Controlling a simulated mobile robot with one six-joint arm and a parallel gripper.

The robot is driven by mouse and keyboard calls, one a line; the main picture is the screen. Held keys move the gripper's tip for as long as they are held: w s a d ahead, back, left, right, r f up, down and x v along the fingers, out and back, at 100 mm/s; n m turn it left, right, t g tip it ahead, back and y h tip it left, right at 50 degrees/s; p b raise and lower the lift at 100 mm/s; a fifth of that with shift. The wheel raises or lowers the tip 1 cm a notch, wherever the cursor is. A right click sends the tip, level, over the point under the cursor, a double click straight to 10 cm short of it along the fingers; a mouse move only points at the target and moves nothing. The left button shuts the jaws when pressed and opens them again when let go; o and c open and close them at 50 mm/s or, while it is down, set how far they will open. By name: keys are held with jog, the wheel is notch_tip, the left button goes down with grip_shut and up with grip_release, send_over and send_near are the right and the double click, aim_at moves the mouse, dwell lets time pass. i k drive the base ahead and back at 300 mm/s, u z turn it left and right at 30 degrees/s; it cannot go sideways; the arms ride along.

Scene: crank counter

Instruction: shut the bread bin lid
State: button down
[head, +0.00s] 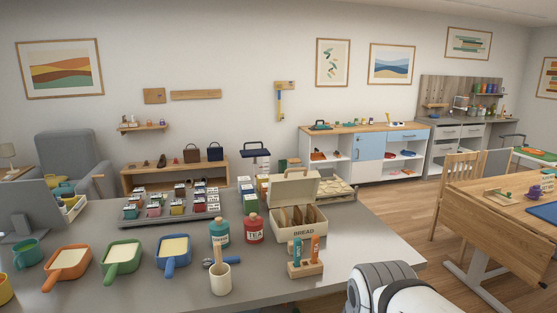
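The cream bread bin (318,232), marked BREAD on its front, stands near the right end of the grey counter. Brown slices or loaves (298,215) show inside. Part of my arm, white and grey, shows at the bottom right, in front of the counter and apart from the bin. My gripper is not in view.
A wooden stand with orange and blue items (305,269) is in front of the bin. A red TEA jar (254,229) and a teal jar (219,234) stand at its left. A cream mug (221,281) is nearer. Bare counter (375,235) lies to the bin's right.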

aim_at(287, 189)
jog(key=i, duration=1.35)
jog(key=z, duration=0.05)
